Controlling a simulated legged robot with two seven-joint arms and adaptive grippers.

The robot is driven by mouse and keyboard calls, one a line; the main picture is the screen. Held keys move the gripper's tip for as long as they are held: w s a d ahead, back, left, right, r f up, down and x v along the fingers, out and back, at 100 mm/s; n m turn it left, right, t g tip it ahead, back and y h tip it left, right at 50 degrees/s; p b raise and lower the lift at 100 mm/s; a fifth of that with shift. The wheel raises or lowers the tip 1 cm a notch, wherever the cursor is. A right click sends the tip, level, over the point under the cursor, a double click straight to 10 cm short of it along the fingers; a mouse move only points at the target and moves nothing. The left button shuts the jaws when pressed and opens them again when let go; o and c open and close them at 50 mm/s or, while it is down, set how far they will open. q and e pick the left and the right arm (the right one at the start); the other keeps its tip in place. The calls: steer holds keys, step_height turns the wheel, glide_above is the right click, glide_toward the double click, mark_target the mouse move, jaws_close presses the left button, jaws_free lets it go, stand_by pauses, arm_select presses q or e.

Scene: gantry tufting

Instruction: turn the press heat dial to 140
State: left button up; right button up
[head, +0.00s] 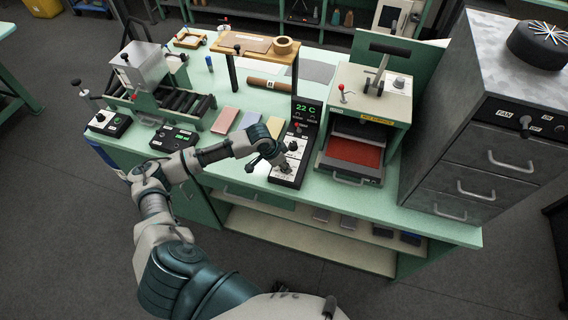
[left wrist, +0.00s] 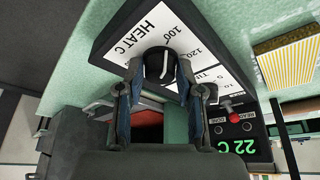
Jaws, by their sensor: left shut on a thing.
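My left gripper (head: 282,163) is at the panel's near end. In the left wrist view its two fingers (left wrist: 157,76) are shut on the dial from either side. The 140 mark and the dial's exact setting cannot be made out. My right gripper is not in view.
The press (head: 371,110), with a red pad in its opening, stands right of the panel. A grey drawer cabinet (head: 491,150) is further right. A roller machine (head: 165,95) and small control boxes (head: 175,138) stand left.

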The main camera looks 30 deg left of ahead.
arm_select(q)
steer(key=shift+a+r+m+h+p, duration=0.1)
steer(key=shift+r+m+h+p, duration=0.15)
steer(key=shift+m+p, duration=1)
steer(key=shift+w+m+g+h+p, duration=0.1)
steer(key=shift+m+g+h+p, duration=0.25)
steer(key=shift+m+g+p, duration=0.4)
steer(key=shift+f+m+p, duration=0.15)
steer(key=shift+m+p, duration=0.35)
steer(key=shift+m, duration=0.3)
steer(key=shift+w+m+g+h, duration=0.1)
steer(key=shift+m+g+h, duration=0.25)
steer(key=shift+m, duration=0.65)
steer(key=m+g, duration=0.1)
steer(key=m, duration=0.2)
steer(key=shift+w+f, duration=0.1)
steer(key=m, duration=0.2)
steer(key=m+g+b, duration=0.1)
steer(key=m, duration=0.1)
steer(key=shift+w+g, duration=0.1)
steer(key=shift+g, duration=0.2)
steer(key=m+b, duration=0.1)
steer(key=m, duration=0.1)
steer(key=m+g+y+b, duration=0.1)
steer(key=m, duration=0.1)
steer(key=shift+m+g, duration=0.3)
steer(key=shift+w+m+g+y+b, duration=0.1)
steer(key=shift+m+g+y+b, duration=0.45)
steer(key=shift+m, duration=1.45)
